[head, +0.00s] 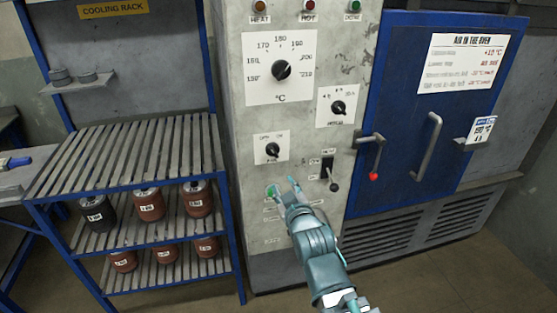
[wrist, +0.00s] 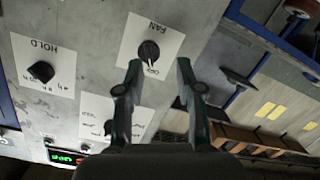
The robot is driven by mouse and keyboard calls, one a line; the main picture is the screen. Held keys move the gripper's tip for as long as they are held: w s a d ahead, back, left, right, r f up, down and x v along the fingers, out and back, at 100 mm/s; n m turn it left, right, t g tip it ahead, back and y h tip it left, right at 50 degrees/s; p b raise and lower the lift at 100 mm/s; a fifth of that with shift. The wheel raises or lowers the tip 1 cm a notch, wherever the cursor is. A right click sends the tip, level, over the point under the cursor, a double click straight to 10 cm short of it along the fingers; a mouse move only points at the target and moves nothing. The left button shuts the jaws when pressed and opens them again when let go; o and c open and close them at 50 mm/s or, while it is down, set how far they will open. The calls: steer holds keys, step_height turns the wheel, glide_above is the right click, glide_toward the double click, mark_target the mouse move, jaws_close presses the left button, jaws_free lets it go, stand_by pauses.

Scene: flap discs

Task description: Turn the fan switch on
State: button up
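The fan switch (head: 272,150) is a small black knob on a white plate on the grey control panel (head: 236,120). In the wrist view the fan knob (wrist: 149,52) appears upside down, with FAN lettering on its plate. My gripper (head: 283,187) is just below the fan plate in the head view. In the wrist view my gripper (wrist: 159,72) is open and empty. The knob shows just past the fingertips, nearer the left finger. No contact with the knob is visible.
A HOLD dial (head: 338,107), a large temperature dial (head: 282,70) and a black lever switch (head: 332,172) surround the fan knob. A slatted rack (head: 140,155) with several canisters stands left.

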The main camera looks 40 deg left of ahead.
mark_target(274, 153)
steer(key=shift+n+t+y, duration=0.5)
steer(key=shift+n+y, duration=0.1)
steer(key=w+a+r, duration=0.1)
steer(key=w+a, duration=0.1)
steer(key=w+a+r+p, duration=0.1)
steer(key=w+a, duration=0.1)
steer(key=a, duration=0.1)
steer(key=w+a+r+p, duration=0.1)
steer(key=w+a, duration=0.2)
steer(key=shift+w+a, duration=0.1)
steer(key=shift+a, duration=0.15)
jaws_close()
